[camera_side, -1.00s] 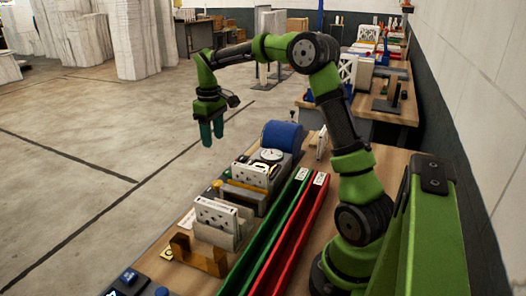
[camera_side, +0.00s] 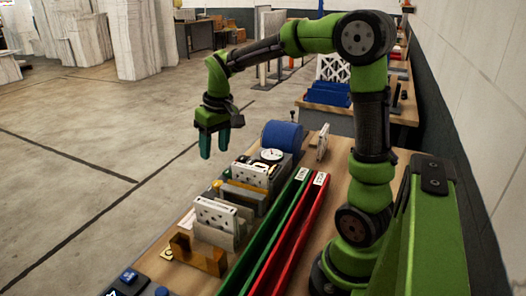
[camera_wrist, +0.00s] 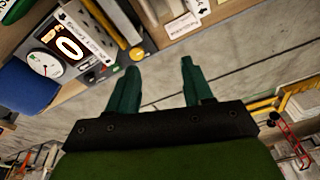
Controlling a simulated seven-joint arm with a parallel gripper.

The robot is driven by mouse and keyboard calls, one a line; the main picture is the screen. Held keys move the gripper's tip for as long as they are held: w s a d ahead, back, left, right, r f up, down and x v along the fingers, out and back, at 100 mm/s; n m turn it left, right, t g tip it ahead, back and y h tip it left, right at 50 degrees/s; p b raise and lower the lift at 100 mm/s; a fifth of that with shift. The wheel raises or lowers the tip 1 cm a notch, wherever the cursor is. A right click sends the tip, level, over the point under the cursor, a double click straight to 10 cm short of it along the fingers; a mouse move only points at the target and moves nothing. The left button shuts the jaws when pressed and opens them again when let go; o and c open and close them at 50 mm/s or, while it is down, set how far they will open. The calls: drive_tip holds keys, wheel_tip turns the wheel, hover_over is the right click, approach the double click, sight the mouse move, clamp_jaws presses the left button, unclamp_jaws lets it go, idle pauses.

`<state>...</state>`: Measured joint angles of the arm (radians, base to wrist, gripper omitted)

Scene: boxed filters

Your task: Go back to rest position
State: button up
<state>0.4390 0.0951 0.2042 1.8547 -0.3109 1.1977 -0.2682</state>
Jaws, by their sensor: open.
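My gripper (camera_side: 215,143) hangs from the green arm above the floor, just left of the workbench's far part, in the side view. Its two teal fingers are apart with nothing between them. In the wrist view the fingers (camera_wrist: 157,85) are also spread and empty, with grey floor beyond them. The bench fixture with a round dial (camera_side: 271,155) stands to the right of and below my gripper, apart from it. The dial also shows at upper left in the wrist view (camera_wrist: 44,63).
White boxed filters (camera_side: 216,214) stand upright in holders on the bench. A green rail bin (camera_side: 268,236) and a red rail bin (camera_side: 291,232) run along it. A blue drum (camera_side: 283,136) sits at the far end. The floor to the left is clear.

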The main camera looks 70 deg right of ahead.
drive_tip(key=s+a+r+t+y, duration=0.1)
drive_tip(key=s+a+r+t, duration=0.1)
drive_tip(key=s+a, duration=0.4)
drive_tip(key=s+a+r+t+y, duration=0.1)
drive_tip(key=s+a+t, duration=0.2)
drive_tip(key=s+a, duration=0.3)
drive_tip(key=shift+s+r+m, duration=0.3)
drive_tip(key=shift+s+r, duration=0.1)
drive_tip(key=shift+s, duration=0.75)
